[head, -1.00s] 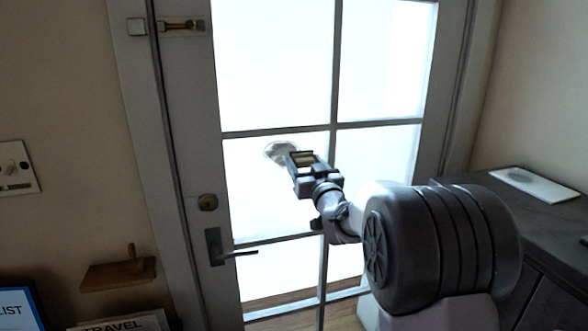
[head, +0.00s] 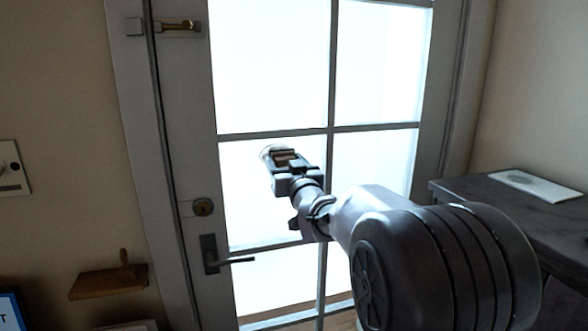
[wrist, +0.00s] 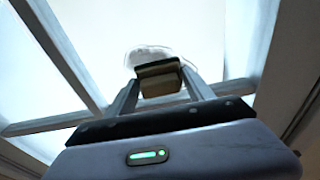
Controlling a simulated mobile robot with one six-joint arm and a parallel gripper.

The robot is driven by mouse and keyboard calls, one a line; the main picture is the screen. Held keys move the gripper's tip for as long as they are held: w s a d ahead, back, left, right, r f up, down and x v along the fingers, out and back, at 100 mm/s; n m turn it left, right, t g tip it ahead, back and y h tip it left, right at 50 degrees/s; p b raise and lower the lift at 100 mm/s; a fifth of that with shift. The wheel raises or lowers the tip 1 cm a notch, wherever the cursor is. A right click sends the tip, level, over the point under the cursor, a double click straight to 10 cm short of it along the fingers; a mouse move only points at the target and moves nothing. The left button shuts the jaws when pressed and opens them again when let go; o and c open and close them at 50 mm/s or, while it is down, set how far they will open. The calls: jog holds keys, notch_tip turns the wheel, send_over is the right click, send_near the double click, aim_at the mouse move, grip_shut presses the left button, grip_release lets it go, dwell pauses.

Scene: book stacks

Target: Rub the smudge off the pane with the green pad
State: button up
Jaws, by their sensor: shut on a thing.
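The smudge shows as a greyish, ring-edged mark on the glass pane (head: 240,205), left of the middle bar. In the head view only a sliver of the smudge (head: 266,151) shows past my gripper (head: 287,163); in the wrist view the smudge (wrist: 150,52) is a pale patch just beyond the pad. My gripper is shut on the pad (wrist: 158,82), a small block with a dark greenish face and a tan body. The pad appears over or very near the smudge. I cannot tell if it touches the glass.
The pane sits in a door with grey bars. A lever handle (head: 210,255) and lock (head: 203,207) are at its left. A small wooden shelf (head: 108,281) is on the left wall. A dark cabinet (head: 465,190) with a white sheet (head: 536,185) stands right.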

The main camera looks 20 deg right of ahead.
aim_at(300, 149)
jog(key=a+b, duration=0.2)
jog(key=a, duration=0.4)
jog(key=shift+a+f, duration=0.1)
jog(key=shift+r, duration=0.9)
jog(key=shift+d, duration=2.25)
jog(key=shift+d+p, duration=0.55)
jog(key=shift+d, duration=2.9)
jog(key=shift+s+b, duration=0.55)
jog(key=shift+s, duration=2.4)
